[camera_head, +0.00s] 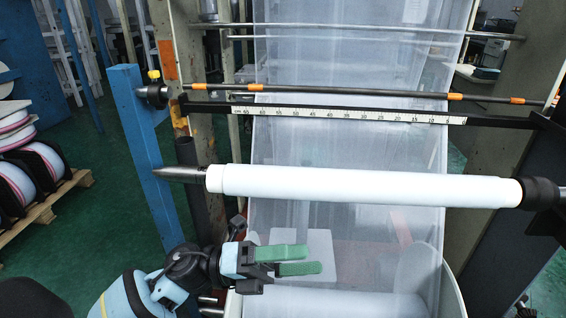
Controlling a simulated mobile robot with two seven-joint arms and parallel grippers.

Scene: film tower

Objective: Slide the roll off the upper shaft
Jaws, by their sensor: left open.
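A white roll (360,187) lies level across the middle of the head view. It sits around the upper shaft, whose dark pointed tip (180,174) sticks out to the left of the roll. The roll's right end meets a black hub (537,193). My left gripper (308,260), with green fingers, comes in from the lower left. It is open and empty, below the left part of the roll and apart from it. My right gripper is not in view.
A blue post (147,150) stands just left of the shaft tip. A black ruler bar (330,114) and a thin rod with orange bands (350,94) cross above the roll. Clear film (340,150) hangs behind it. Film reels (25,175) rest on a pallet at far left.

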